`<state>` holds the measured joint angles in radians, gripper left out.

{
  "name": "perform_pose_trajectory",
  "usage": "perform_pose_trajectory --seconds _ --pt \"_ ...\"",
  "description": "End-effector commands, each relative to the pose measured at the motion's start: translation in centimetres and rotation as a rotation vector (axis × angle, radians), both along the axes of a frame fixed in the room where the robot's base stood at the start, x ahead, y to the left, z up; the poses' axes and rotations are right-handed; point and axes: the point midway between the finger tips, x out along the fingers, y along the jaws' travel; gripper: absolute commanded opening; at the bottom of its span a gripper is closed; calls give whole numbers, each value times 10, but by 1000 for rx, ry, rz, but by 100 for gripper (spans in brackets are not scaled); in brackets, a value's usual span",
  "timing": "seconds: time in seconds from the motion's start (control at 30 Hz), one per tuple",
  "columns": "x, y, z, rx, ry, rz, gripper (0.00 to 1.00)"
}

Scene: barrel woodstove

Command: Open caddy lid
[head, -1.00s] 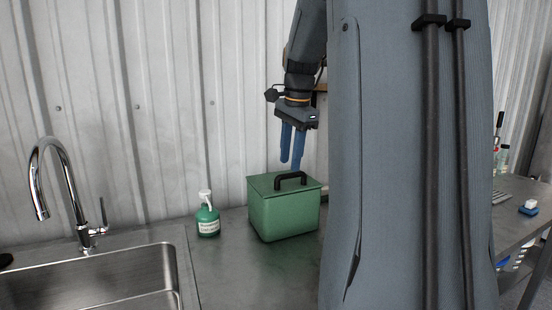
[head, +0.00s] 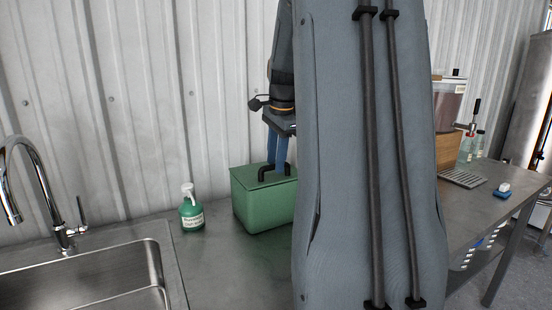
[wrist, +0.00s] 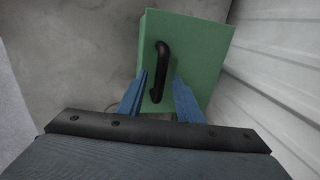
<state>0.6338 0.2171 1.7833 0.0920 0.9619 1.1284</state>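The caddy is a green box (head: 262,208) with a flat green lid (head: 248,176) and a black bar handle (head: 273,170) on top. It stands on the counter against the wall, and the lid looks closed. My gripper (head: 277,158) points down just above the lid at the handle. In the wrist view my gripper (wrist: 158,90) has its two blue fingers apart, one on each side of the near end of the black handle (wrist: 162,65). The green lid (wrist: 205,50) fills the area beneath. I cannot tell whether the fingers touch the handle. My arm hides the caddy's right side in the head view.
A green pump bottle (head: 191,212) stands left of the caddy. A steel sink (head: 90,280) with a chrome faucet (head: 35,175) is at the left. The corrugated wall (head: 130,100) is close behind. Bare counter (head: 225,265) lies in front of the caddy.

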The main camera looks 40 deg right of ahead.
Motion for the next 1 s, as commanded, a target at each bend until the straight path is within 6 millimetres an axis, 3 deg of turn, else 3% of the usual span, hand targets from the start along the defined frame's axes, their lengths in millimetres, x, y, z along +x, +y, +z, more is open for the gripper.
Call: perform_pose_trajectory --seconds 0.13,0.33,0.67,1.0 --pt "0 0 0 0 0 1 32" --pt "0 1 0 0 0 1 0" --pt "1 1 2 2 8 2 0" --pt "13 -1 24 33 136 6 0"
